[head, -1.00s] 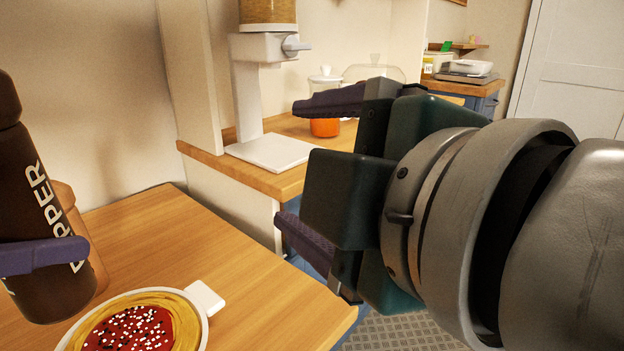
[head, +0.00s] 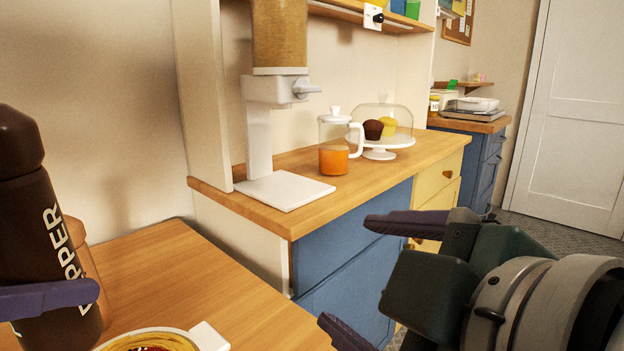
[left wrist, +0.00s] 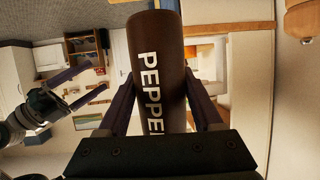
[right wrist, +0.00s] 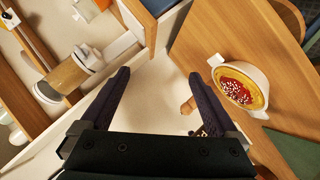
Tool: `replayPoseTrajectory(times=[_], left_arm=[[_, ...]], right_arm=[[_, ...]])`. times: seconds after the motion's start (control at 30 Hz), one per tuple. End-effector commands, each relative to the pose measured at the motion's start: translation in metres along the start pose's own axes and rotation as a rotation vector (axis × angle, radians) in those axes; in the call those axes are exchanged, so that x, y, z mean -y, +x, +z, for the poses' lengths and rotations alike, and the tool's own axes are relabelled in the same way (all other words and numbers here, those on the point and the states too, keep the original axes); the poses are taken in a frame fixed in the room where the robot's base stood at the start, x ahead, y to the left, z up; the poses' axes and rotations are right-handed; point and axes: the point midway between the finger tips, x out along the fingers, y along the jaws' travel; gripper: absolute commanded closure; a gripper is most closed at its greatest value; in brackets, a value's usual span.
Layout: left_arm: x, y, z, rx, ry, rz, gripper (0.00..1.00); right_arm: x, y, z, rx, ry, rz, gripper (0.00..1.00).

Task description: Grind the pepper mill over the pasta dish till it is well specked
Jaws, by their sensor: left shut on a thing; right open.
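The dark brown pepper mill (head: 36,225), lettered in white, is upright or slightly tilted at the left of the head view. My left gripper (head: 62,297) is shut around its body; the mill also shows between the fingers in the left wrist view (left wrist: 163,70). The pasta dish (head: 205,338) is cut off by the lower edge of the head view. The right wrist view shows the dish (right wrist: 258,76) whole, with yellow pasta, red sauce and white specks; dark specks are hard to make out there. My right gripper (head: 350,272) is open and empty, off the table's right side.
The dish is on a wooden table (head: 185,270). A tan object (head: 92,268) is partly hidden behind the mill. Beyond the table, a wooden counter (head: 345,185) bears a dispenser (head: 258,130), a jug with orange contents (head: 334,158) and a domed cake stand (head: 380,142).

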Motion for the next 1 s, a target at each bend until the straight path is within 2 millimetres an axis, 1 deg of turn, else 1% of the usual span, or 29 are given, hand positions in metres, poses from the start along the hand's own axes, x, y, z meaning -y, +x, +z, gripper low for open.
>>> replayPoseTrajectory(times=[0.07, 0.17, 0.2, 0.27, 0.3, 0.37, 0.4, 0.5, 0.6, 0.7, 0.83, 0.9, 1.0], left_arm=[[0.0, 0.0, -0.001, -0.002, 0.001, -0.001, 1.0], [0.0, 0.0, -0.001, -0.002, 0.001, -0.001, 1.0], [0.0, 0.0, -0.001, -0.002, 0.001, -0.001, 1.0], [0.0, 0.0, -0.001, -0.002, 0.001, -0.001, 1.0], [0.0, 0.0, -0.001, -0.002, 0.001, -0.001, 1.0], [0.0, 0.0, -0.001, -0.002, 0.001, -0.001, 1.0], [0.0, 0.0, -0.001, -0.002, 0.001, -0.001, 1.0], [0.0, 0.0, -0.001, -0.002, 0.001, -0.001, 1.0], [0.0, 0.0, -0.001, -0.002, 0.001, -0.001, 1.0], [0.0, 0.0, -0.001, -0.002, 0.001, -0.001, 1.0], [0.0, 0.0, -0.001, -0.002, 0.001, -0.001, 1.0], [0.0, 0.0, -0.001, -0.002, 0.001, -0.001, 1.0], [0.0, 0.0, -0.001, -0.002, 0.001, -0.001, 1.0]], right_arm=[[-0.011, 0.012, -0.02, -0.074, -0.102, 0.052, 0.05], [-0.029, 0.029, -0.06, -0.21, -0.306, 0.158, 0.05], [-0.035, 0.034, -0.078, -0.271, -0.406, 0.209, 0.05], [-0.042, 0.04, -0.107, -0.368, -0.567, 0.294, 0.05], [-0.045, 0.042, -0.125, -0.431, -0.674, 0.352, 0.05], [-0.047, 0.042, -0.15, -0.523, -0.836, 0.44, 0.05], [-0.046, 0.041, -0.165, -0.584, -0.945, 0.499, 0.05], [-0.041, 0.036, -0.196, -0.736, -1.214, 0.651, 0.05], [-0.03, 0.028, -0.213, -0.885, -1.475, 0.798, 0.05], [-0.02, 0.02, -0.217, -1.025, -1.7, 0.927, 0.05], [-0.013, 0.012, -0.21, -1.173, -1.913, 1.051, 0.05], [-0.011, 0.009, -0.205, -1.233, -1.986, 1.094, 0.05], [-0.01, 0.006, -0.199, -1.289, -2.05, 1.134, 0.05]])
